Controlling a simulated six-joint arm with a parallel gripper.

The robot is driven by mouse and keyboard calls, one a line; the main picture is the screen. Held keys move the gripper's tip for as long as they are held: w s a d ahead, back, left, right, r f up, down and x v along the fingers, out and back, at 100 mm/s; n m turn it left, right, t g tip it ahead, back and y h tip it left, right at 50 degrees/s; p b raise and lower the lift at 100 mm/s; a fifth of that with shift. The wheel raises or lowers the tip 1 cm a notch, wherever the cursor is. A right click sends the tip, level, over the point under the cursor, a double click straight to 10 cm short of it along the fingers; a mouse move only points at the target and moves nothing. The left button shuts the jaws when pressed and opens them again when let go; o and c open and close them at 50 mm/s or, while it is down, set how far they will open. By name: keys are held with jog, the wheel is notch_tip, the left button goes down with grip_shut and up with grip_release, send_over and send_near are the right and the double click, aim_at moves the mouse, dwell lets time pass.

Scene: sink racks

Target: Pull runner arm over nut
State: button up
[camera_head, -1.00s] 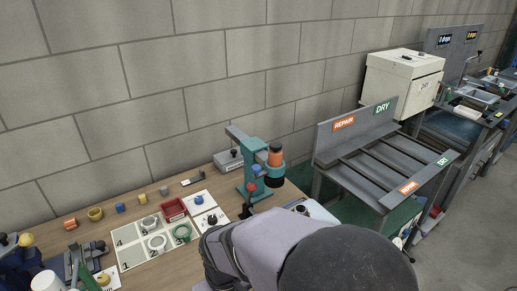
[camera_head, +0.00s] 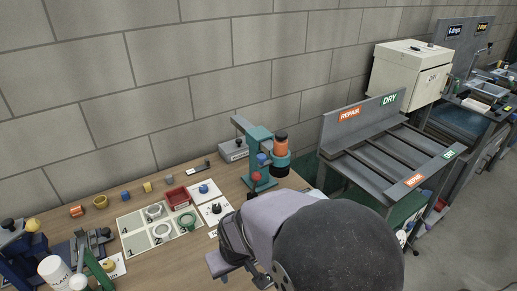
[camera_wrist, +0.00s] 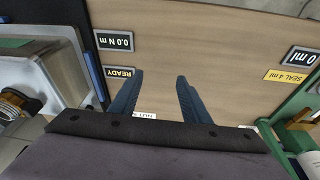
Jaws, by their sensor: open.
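A teal stand with an orange-topped head (camera_head: 280,148) stands at the back right of the bench; it looks like the runner and its arm. A red knob (camera_head: 256,177) shows low on its front. My gripper (camera_wrist: 153,80) is open and empty over the bare wooden bench in the wrist view, its two blue fingers apart. A label (camera_wrist: 144,115) partly hidden by my gripper seems to read NUT. I cannot make out the nut itself. In the head view my arm hides most of the gripper.
A white tray (camera_head: 134,222) with several rings and a red bin (camera_head: 177,197) lie left of the stand. In the wrist view a 0.0 N m display (camera_wrist: 114,41) is at left and a green frame (camera_wrist: 290,105) at right. A grey rack (camera_head: 345,160) stands beside the bench.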

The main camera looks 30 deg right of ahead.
jog(key=w+d+r+m+t+h+b, duration=0.2)
jog(key=w+d+r+t, duration=0.2)
jog(key=w+d+t, duration=0.6)
jog(key=w+d+r+t+h+b, duration=0.15)
jog(key=w+d+r+t, duration=0.3)
jog(key=d+r, duration=0.55)
jog(key=p+x, duration=0.3)
jog(key=x, duration=0.8)
jog(key=shift+w+r, duration=0.1)
jog(key=shift+w, duration=0.05)
